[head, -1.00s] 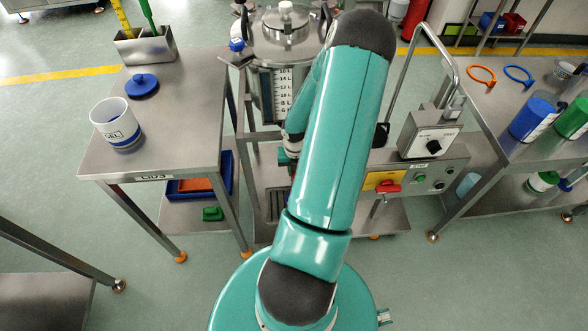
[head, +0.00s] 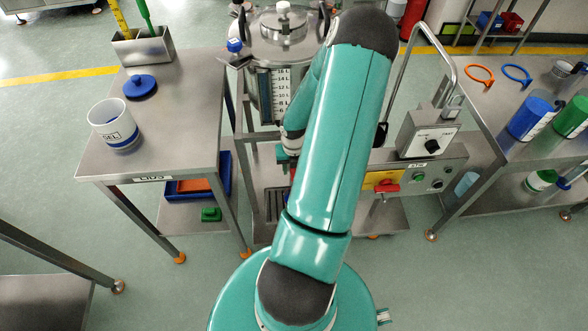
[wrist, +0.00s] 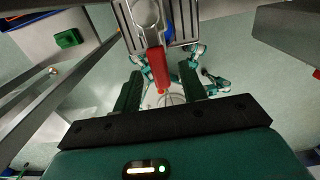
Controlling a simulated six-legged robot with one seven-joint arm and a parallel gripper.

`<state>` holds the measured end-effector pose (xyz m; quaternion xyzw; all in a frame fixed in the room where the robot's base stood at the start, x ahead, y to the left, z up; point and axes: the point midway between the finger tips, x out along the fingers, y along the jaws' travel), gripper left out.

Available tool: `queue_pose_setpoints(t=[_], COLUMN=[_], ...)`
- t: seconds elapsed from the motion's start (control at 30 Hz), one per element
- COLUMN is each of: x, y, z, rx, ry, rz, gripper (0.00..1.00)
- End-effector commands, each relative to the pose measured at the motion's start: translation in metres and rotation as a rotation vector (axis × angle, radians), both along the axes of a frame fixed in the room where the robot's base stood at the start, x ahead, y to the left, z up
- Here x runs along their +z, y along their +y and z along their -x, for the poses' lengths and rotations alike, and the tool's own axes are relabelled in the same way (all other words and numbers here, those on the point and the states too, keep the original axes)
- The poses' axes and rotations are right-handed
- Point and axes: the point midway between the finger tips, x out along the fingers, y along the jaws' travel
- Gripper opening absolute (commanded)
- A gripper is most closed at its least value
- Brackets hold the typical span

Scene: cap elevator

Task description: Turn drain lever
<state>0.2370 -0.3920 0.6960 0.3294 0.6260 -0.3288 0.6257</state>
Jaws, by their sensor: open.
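The red drain lever (wrist: 158,68) shows in the wrist view, pointing toward my gripper from a round metal valve part (wrist: 147,14). My gripper (wrist: 161,82) is open, with one dark green finger on each side of the lever. The lever lies between the fingers with visible gaps, and I cannot tell whether its depth matches the fingertips. In the head view my arm hides most of the gripper and the lever, below the steel vessel (head: 283,40) with its level scale.
A slotted metal grate (wrist: 183,22) lies beside the valve. A control panel with a separate red switch (head: 386,187) stands right of my arm. A steel table (head: 165,110) with a white cup (head: 113,125) is at left, another table (head: 505,125) at right.

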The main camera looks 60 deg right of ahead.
Motion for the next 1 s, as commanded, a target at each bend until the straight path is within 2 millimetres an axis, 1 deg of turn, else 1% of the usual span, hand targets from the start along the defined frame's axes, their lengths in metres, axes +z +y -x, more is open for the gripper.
queue_pose_setpoints(t=[0.03, 0.4, 0.53, 0.6, 0.7, 1.0], x=[0.009, 0.09, 0.111, 0.118, 0.124, 0.126], y=[-0.001, -0.002, -0.001, -0.001, 0.0, 0.0], z=[0.001, 0.002, 0.001, 0.001, 0.001, 0.001], rx=[-0.001, -0.001, -0.001, 0.001, 0.001, 0.002], ry=[-0.001, 0.0, 0.0, 0.001, 0.001, 0.001], rz=[0.004, 0.005, 0.005, 0.003, 0.002, 0.001], gripper=[0.42, 0.42, 0.42, 0.42, 0.42, 0.42])
